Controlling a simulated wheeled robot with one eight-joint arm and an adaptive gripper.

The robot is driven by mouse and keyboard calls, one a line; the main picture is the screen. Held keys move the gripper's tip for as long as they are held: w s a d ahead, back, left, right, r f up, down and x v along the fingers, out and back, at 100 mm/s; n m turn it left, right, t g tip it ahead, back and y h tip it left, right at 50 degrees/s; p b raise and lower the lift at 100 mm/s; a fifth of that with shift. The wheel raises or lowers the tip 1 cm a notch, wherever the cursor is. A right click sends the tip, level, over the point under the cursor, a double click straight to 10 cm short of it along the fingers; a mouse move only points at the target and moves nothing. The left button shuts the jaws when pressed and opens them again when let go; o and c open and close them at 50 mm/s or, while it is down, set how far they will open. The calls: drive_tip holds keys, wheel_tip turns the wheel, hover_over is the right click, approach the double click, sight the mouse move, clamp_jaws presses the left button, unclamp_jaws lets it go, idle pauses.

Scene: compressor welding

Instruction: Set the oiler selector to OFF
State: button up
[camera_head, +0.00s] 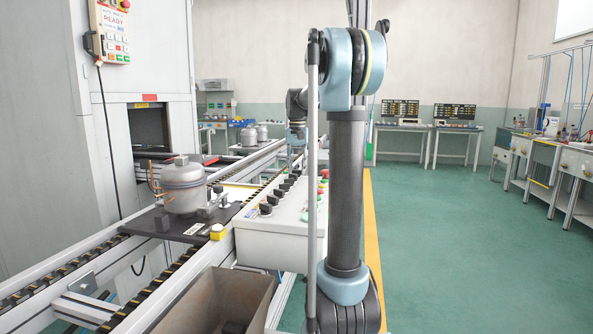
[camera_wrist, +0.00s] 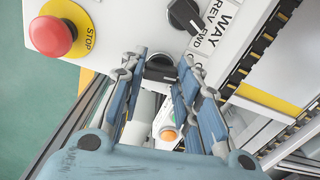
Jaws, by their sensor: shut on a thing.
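My gripper (camera_wrist: 162,60) is closed around a black selector knob (camera_wrist: 160,70) on the white control panel (camera_wrist: 110,22), with one finger on each side. The fingers hide much of the knob, and I cannot read its label or its setting. In the head view, the control box (camera_head: 270,238) has a row of black selector knobs (camera_head: 266,209) on its sloped top. My arm hides part of the box and most of my gripper there.
A red STOP button (camera_wrist: 52,35) and a black WAY REV/FWD selector (camera_wrist: 186,15) sit close to my fingers. A compressor (camera_head: 183,188) stands on the conveyor at left. A brown bin (camera_head: 215,300) stands in front. Green floor is clear at right.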

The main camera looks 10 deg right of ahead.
drive_tip(key=shift+n, duration=1.3)
drive_tip(key=o, duration=1.1)
drive_tip(key=shift+c, duration=0.2)
wheel_tip(320, 180, up, 12)
drive_tip(key=shift+f, duration=0.1)
